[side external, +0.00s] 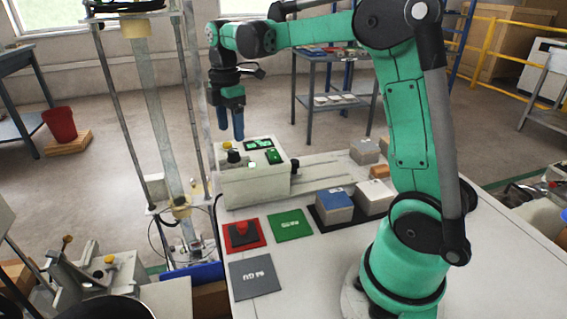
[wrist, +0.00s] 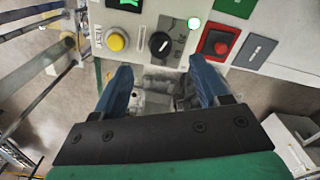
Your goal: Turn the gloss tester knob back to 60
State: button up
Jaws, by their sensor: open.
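The gloss tester (side external: 257,186) is a pale box at the left end of the white bench. Its black knob (wrist: 159,43) has a white pointer line and sits on a grey dial plate (wrist: 176,36); the dial marks are too small to read. The knob also shows as a small dark shape in the side view (side external: 234,157). My gripper (wrist: 161,74) is open and empty, its two blue fingers apart, with the knob beyond the gap between their tips. In the side view my gripper (side external: 230,138) hangs above the tester's top, fingers pointing down, apart from the knob.
A red pad (side external: 260,242), green tile (side external: 291,224) and grey tile (side external: 255,277) lie before the tester. Blocks (side external: 335,206) stand to the right. A clear upright column (side external: 150,100) stands left.

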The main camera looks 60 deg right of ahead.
aim_at(233, 150)
jog(key=shift+f, duration=2.6)
grip_shut()
